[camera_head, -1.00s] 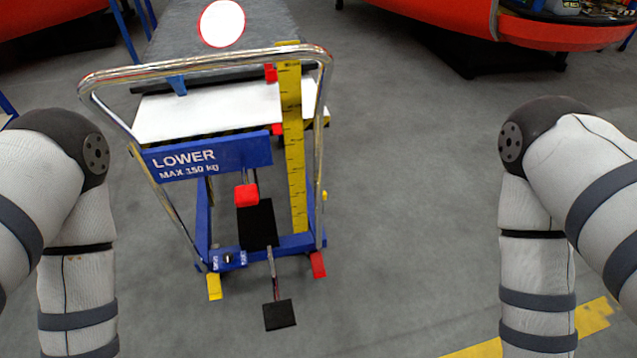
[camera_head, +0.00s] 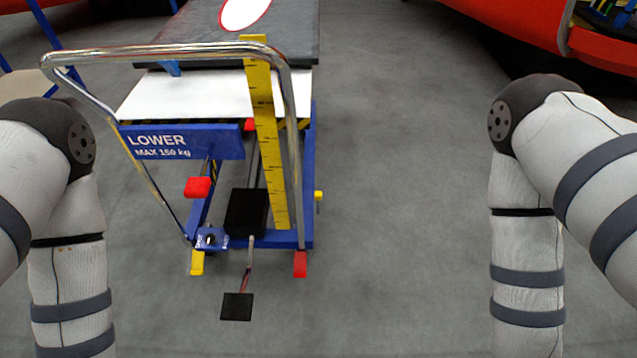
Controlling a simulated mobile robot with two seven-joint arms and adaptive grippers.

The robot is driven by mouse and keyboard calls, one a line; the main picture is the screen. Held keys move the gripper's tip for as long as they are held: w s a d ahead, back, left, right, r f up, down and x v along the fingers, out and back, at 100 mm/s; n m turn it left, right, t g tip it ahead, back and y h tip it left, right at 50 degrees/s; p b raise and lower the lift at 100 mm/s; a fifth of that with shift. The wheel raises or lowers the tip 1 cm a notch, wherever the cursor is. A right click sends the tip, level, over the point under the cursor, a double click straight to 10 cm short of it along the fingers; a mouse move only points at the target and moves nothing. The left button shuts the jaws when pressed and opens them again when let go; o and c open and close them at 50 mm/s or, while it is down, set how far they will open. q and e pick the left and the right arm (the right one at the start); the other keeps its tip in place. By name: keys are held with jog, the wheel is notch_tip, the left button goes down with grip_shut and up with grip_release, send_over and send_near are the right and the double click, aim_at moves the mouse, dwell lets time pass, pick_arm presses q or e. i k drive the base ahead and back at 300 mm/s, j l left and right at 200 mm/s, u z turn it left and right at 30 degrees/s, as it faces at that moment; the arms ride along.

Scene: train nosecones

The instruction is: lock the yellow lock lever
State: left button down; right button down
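A blue lift cart with a chrome handle (camera_head: 180,54) stands ahead, left of centre. A yellow lever (camera_head: 197,263) sticks down at the cart's lower left wheel, beside the blue frame. A red lever (camera_head: 300,264) sits at the lower right wheel. Another small yellow piece (camera_head: 318,196) shows farther back on the right side. I cannot tell from the picture whether the yellow lever is locked. Both my arms hang at the left and right edges. Neither gripper is in view; both lie below the frame.
A black foot pedal (camera_head: 237,306) juts toward me from the cart. A red knob (camera_head: 198,187) and a yellow ruler (camera_head: 264,130) are on the cart. A dark panel with a white oval (camera_head: 245,12) lies on top. Open grey floor (camera_head: 400,200) is on the right.

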aim_at(317, 195)
jog(key=i+l+u, duration=0.1)
jog(key=l+u, duration=0.2)
jog(key=l, duration=0.25)
jog(key=l+u, duration=0.25)
jog(key=l, duration=0.3)
jog(key=i+l+u, duration=0.2)
jog(key=l, duration=0.15)
jog(key=l+u, duration=0.2)
jog(key=l, duration=0.15)
jog(key=i+l+u, duration=0.2)
jog(key=l, duration=0.2)
jog(key=i+l+u, duration=0.15)
jog(key=l+u, duration=0.15)
jog(key=l, duration=0.25)
jog(key=l+u, duration=0.3)
jog(key=l, duration=0.2)
jog(key=i+l+u, duration=0.15)
jog(key=l, duration=0.15)
jog(key=i+l+u, duration=0.2)
jog(key=l+u, duration=0.15)
jog(key=l, duration=0.25)
